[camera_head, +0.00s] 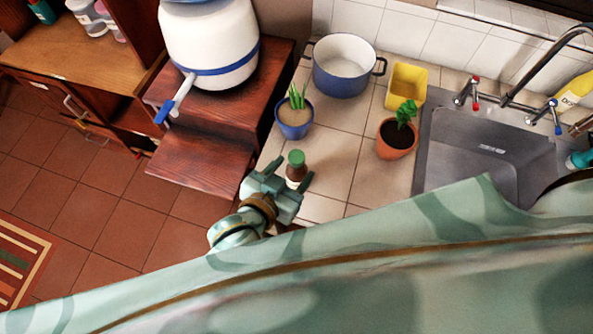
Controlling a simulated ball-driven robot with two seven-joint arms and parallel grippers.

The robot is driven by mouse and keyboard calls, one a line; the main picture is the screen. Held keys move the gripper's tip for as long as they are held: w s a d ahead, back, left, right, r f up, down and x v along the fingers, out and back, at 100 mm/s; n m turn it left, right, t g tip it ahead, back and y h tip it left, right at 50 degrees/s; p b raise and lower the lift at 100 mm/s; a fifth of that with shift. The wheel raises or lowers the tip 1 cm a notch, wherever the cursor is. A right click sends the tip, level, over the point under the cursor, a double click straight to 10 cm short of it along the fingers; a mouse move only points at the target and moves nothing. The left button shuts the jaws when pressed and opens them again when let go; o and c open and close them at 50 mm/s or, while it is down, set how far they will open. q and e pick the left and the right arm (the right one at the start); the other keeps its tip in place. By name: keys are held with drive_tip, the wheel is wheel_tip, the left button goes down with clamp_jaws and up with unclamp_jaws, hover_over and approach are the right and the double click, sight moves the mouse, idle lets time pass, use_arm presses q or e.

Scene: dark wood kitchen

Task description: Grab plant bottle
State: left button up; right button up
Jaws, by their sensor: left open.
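A small dark brown bottle with a green cap (296,158) and a pale label stands near the front edge of the tiled counter (335,150). My left gripper (288,169) is open at the counter's front edge. Its two fingers point away from me, one on each side of the bottle in the picture. I cannot tell whether either finger touches it. The lower part of the bottle is partly hidden by the gripper. My right gripper is not in view.
A blue pot with a succulent (294,131) and a terracotta pot with a plant (396,153) stand beyond the bottle. A blue saucepan (343,90) and yellow container (406,87) are farther back. A sink (480,150) lies right, a white water dispenser (208,45) left.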

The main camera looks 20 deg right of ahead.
sight(300, 156)
use_arm(q)
drive_tip(key=x, duration=0.3)
drive_tip(key=b+x, duration=0.1)
drive_tip(key=x, duration=0.1)
drive_tip(key=shift+w, duration=0.5)
clamp_jaws()
